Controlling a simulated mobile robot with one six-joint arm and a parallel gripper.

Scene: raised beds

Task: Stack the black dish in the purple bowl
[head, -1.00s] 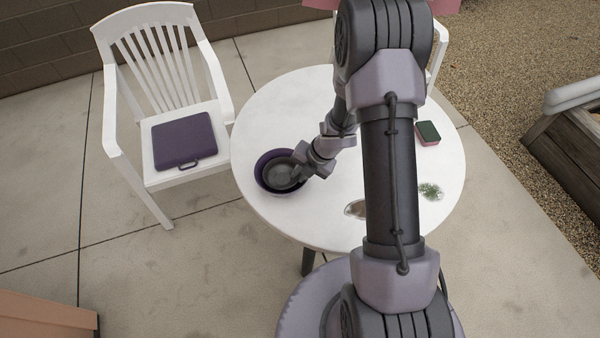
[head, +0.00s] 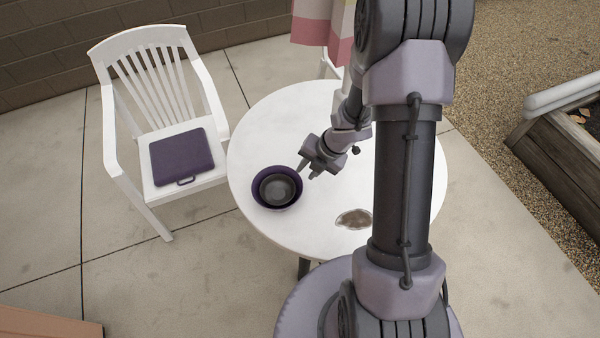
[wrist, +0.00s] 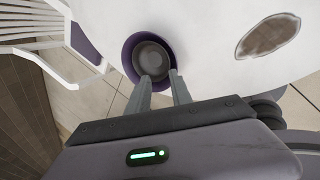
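The purple bowl (head: 257,190) stands on the left part of the round white table. The black dish (head: 278,188) sits inside it, with the purple rim showing all round. In the wrist view the dish (wrist: 152,58) lies within the purple bowl (wrist: 129,54), beyond my fingertips. My gripper (head: 310,172) is up and to the right of the bowl in the head view, apart from the dish. Its two fingers (wrist: 161,80) are spread with nothing between them that they hold.
The round white table (head: 310,225) has a brown oval patch or dish (head: 354,219) on it. A white chair (head: 150,90) with a purple cushion (head: 183,156) stands left. A pink-striped cloth (head: 322,35) hangs behind. A wooden raised bed (head: 555,150) is at right.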

